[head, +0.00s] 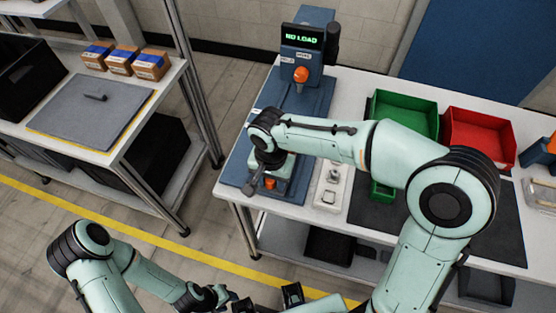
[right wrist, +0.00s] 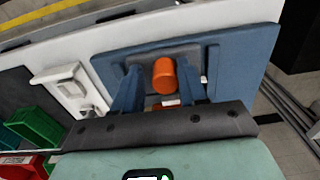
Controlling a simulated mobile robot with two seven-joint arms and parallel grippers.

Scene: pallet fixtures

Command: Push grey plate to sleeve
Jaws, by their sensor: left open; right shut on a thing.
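The grey plate (right wrist: 190,62) lies on a blue fixture plate (right wrist: 238,60), with an orange cylinder (right wrist: 165,75) standing out in front of it. My left gripper (head: 265,301) is open and empty at the bottom edge, partly cut off. I cannot make out which part is the sleeve.
A blue press (head: 308,50) reading "NO LOAD" stands behind. A white switch block (head: 330,190) is to the right. A green bin (head: 405,112) and a red bin (head: 478,138) stand further right, partly behind my right arm. A shelf (head: 150,125) stands left across the aisle.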

